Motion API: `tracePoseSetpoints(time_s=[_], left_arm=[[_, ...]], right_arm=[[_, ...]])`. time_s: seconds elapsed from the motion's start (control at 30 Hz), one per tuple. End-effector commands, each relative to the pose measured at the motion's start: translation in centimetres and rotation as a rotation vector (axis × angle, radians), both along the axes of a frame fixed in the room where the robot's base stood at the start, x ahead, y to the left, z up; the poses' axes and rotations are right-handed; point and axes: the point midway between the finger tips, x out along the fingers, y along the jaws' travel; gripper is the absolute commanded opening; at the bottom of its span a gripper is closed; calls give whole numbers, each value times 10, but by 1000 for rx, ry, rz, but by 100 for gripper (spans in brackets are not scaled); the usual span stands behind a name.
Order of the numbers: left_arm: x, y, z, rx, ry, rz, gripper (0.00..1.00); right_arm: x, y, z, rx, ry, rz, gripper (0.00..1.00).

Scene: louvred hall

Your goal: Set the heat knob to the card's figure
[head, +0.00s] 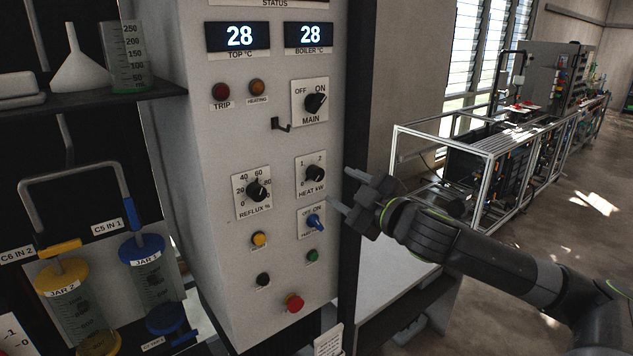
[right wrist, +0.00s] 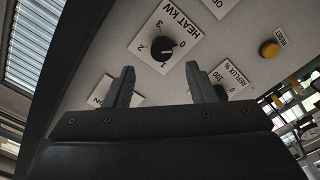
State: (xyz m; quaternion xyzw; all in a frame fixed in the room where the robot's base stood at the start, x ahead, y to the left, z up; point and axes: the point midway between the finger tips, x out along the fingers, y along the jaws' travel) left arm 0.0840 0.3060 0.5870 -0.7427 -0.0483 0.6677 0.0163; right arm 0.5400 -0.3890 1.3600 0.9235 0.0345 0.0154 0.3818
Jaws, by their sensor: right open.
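The heat knob (head: 314,173) is a black knob on a white plate marked HEAT KW on the grey control panel (head: 225,130). It also shows in the right wrist view (right wrist: 162,47), with figures up to 3 around it; I cannot tell its exact setting. My right gripper (head: 340,187) is open and empty, just right of and slightly below the knob, apart from it. In the right wrist view its two fingers (right wrist: 163,87) stand apart, below the knob in the picture. A small white card (head: 328,340) shows at the bottom edge; its print is too small to read.
Near the heat knob are the REFLUX knob (head: 257,190), a blue switch (head: 316,221) close below, and the MAIN switch (head: 315,103) above. An empty-looking hook (head: 282,125) juts from the panel. Jars (head: 150,270) stand at left. Free floor lies right.

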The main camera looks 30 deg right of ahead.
Motion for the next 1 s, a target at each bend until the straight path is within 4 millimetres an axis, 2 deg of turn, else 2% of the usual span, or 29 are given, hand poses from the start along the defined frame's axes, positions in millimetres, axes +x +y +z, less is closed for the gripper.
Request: tracePoseSetpoints(time_s=[0.03,0.5,1.0], left_arm=[[-1,0,-12,-1,1,0,36],[0,-1,-23,-1,1,1,36],[1,-1,-17,-1,-2,0,36]], right_arm=[[6,2,-4,5,-6,5,51],[70,6,0,4,-1,3,51],[77,7,0,0,0,1,51]])
